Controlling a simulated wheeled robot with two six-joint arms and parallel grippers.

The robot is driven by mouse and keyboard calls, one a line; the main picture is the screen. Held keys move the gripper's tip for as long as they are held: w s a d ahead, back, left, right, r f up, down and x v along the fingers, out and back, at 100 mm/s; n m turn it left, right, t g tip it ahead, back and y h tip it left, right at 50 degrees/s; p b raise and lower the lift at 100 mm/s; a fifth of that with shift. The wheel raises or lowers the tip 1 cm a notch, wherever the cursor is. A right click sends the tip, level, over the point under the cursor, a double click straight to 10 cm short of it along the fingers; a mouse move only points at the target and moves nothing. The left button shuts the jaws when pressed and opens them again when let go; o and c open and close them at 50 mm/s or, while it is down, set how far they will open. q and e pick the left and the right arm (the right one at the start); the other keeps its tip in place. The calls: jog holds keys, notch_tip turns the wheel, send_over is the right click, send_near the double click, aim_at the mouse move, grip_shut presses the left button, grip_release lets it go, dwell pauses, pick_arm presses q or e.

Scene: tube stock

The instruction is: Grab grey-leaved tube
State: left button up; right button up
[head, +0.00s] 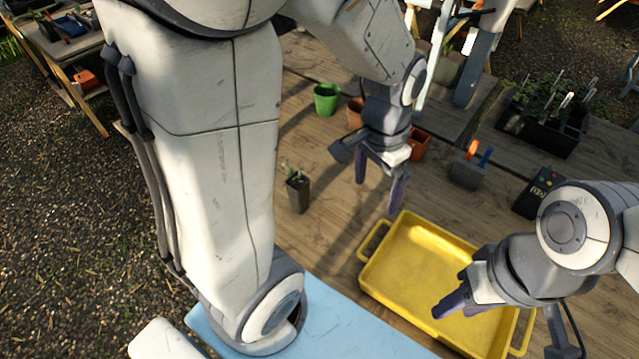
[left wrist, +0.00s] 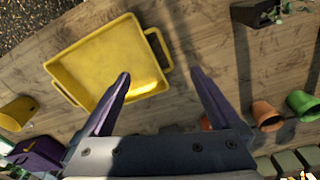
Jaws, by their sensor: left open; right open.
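A dark tube pot (head: 298,194) with a small grey-green plant (head: 292,171) stands upright on the wooden table in the head view, left of my left gripper. In the left wrist view the dark tube (left wrist: 254,14) lies at the top right, partly cut off by the frame. My left gripper (head: 380,184) is open and empty, above the table between the tube and the yellow tray; its fingers also show in the left wrist view (left wrist: 162,76). My right gripper (head: 459,306) is open over the yellow tray and holds nothing that I can see.
The empty yellow tray (head: 408,262) lies right of the tube. A green pot (head: 326,98) and terracotta pots (head: 419,143) stand behind. A black planter (head: 540,130) is at the back right. A light blue surface (head: 345,318) is in front. Bare table surrounds the tube.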

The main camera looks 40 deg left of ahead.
aim_at(297, 178)
pick_arm(q)
jog(key=w+a+f+n+b, duration=0.1)
jog(key=a+f, duration=0.2)
jog(key=a, duration=0.4)
jog(key=w+a+f+n+b, duration=0.1)
jog(key=a+f, duration=0.3)
jog(key=a, duration=0.2)
jog(key=w+a+f+n+b, duration=0.1)
jog(key=a+f+b, duration=0.1)
jog(key=a+f, duration=0.2)
jog(key=shift+w+a, duration=0.2)
jog(key=shift+a, duration=0.7)
jog(key=shift+w+a, duration=0.15)
jog(key=shift+a, duration=0.75)
jog(key=f, duration=0.2)
jog(key=a+f, duration=0.1)
jog(key=f, duration=0.1)
jog(key=shift+s+a+f, duration=0.1)
jog(key=shift+s+f, duration=0.05)
jog(key=shift+f, duration=0.75)
jog(key=f, duration=0.3)
jog(key=s+f, duration=0.1)
jog(key=shift+d+f, duration=0.2)
jog(key=shift+d, duration=0.15)
jog(key=shift+f, duration=0.4)
pick_arm(e)
notch_tip(297, 178, down, 5)
jog(key=shift+a+r, duration=0.1)
